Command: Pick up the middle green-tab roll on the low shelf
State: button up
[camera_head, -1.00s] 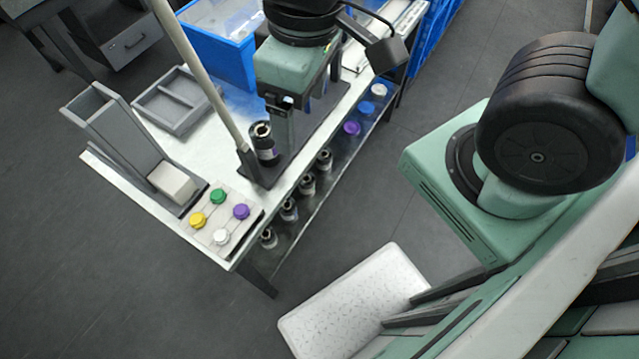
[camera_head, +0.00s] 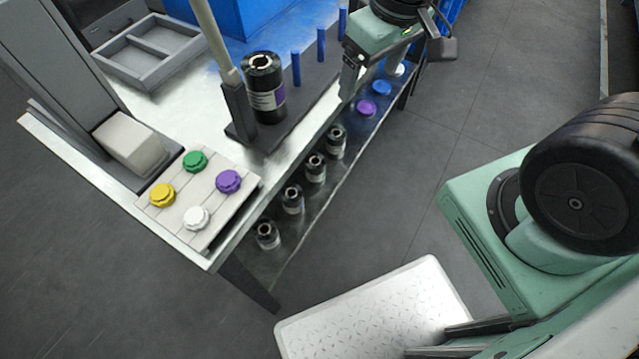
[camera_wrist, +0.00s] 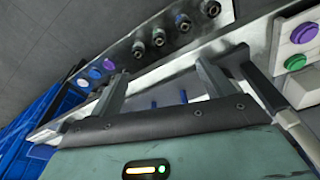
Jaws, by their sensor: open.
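Several black rolls with pale labels stand in a row on the low shelf (camera_head: 302,222) under the table. In the head view they include a front roll (camera_head: 268,236), two inner rolls (camera_head: 293,199) (camera_head: 315,168) and a rear roll (camera_head: 336,141). I cannot make out green tabs, so the middle green-tab roll is not certain. My gripper (camera_head: 368,84) is open and empty near the table's far front edge, above and beyond the rolls. In the wrist view, the rolls (camera_wrist: 158,37) lie past the open fingers (camera_wrist: 161,70).
A larger black roll (camera_head: 265,90) stands on the tabletop beside a post and blue pegs (camera_head: 296,68). Purple (camera_head: 366,107) and blue (camera_head: 382,88) caps sit further along the shelf. A button panel (camera_head: 197,190) is at the table corner.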

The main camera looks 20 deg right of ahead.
jog(key=w+d+f+n+t+y+b, duration=0.1)
jog(key=w+d+f+t+b, duration=0.1)
jog(key=w+d+f+b, duration=0.65)
jog(key=w+d+f+n+t+b, duration=0.1)
jog(key=w+d+f+b, duration=0.25)
jog(key=f, duration=1.05)
jog(key=w+d+f+n+t+y+b, duration=0.1)
jog(key=w+d+f+n+t+b, duration=0.1)
jog(key=w+d+f+b, duration=0.65)
jog(key=n+y+p, duration=0.2)
jog(key=n+y, duration=0.4)
jog(key=y, duration=0.8)
send_near(320, 163)
jog(key=b+x, duration=0.1)
jog(key=x, duration=0.1)
jog(key=b+x, duration=0.1)
jog(key=x, duration=0.1)
jog(key=f+b+x, duration=0.1)
jog(key=x, duration=0.1)
jog(key=shift+w, duration=0.25)
jog(key=b+x, duration=0.3)
jog(key=x, duration=0.2)
jog(key=shift+w, duration=0.15)
jog(key=shift+a, duration=0.1)
jog(key=shift+c, duration=0.3)
